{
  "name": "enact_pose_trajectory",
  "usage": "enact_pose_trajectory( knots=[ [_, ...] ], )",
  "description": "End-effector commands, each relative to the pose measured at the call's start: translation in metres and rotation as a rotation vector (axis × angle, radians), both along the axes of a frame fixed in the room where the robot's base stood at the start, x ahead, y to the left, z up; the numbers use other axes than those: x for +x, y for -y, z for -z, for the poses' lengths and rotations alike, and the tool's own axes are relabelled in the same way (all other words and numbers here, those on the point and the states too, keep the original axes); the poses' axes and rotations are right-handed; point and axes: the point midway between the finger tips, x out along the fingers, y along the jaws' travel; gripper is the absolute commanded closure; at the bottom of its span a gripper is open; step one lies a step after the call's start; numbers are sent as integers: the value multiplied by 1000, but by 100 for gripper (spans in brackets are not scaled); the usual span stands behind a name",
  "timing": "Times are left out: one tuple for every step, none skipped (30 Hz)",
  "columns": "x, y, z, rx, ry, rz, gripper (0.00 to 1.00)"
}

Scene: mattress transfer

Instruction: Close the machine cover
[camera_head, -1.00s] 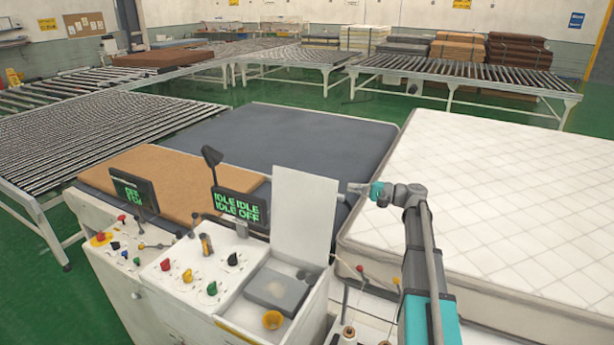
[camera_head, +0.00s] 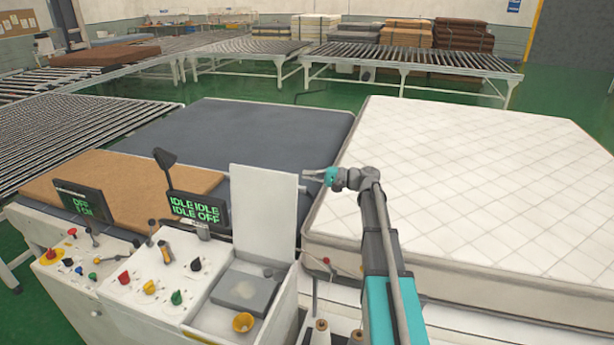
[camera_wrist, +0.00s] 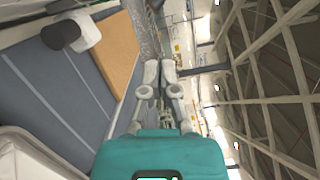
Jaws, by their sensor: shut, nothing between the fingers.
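The machine cover (camera_head: 264,209) is a pale upright panel, standing open at the back of a white compartment on the control machine. The open compartment (camera_head: 280,318) holds a grey block (camera_head: 243,291) and a yellow round part (camera_head: 243,322). My gripper (camera_head: 305,175) is shut and empty, just right of the cover's upper right edge in the head view. I cannot tell whether it touches the cover. In the wrist view the gripper's fingers (camera_wrist: 160,72) are together with nothing between them; the cover is not clearly visible there.
A white quilted mattress (camera_head: 470,170) lies to the right, beside my arm. A dark blue-grey surface (camera_head: 270,130) and a brown board (camera_head: 115,180) lie behind the machine. Control knobs (camera_head: 176,297) and screens (camera_head: 198,209) stand left of the compartment. Thread spools (camera_head: 321,334) are at the bottom.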

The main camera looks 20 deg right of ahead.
Motion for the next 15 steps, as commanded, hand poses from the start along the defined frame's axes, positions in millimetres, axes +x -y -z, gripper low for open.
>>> enact_pose_trajectory(
  knots=[
    [2, -6, 0, 0, 0, -2, 100],
    [4, -9, -1, 0, 0, -3, 100],
    [6, -14, -1, 0, 0, -3, 100],
    [8, -17, -1, 0, 0, -3, 100],
    [10, -21, -1, 0, 0, -3, 100],
    [12, -27, -1, 0, 0, -3, 100],
    [14, -31, -1, 0, 0, -4, 100],
    [16, -35, -2, 0, 0, -4, 100],
    [19, -40, -2, 0, 0, -3, 100],
    [21, -44, -2, 0, 0, -3, 100],
    [23, -49, -2, 0, 0, -4, 100],
    [25, -54, -2, 0, 0, -4, 100],
    [27, -58, -2, 0, 0, -4, 100],
    [29, -62, -3, 0, 0, -4, 100],
    [32, -68, -3, 0, 0, -4, 100]
  ],
)
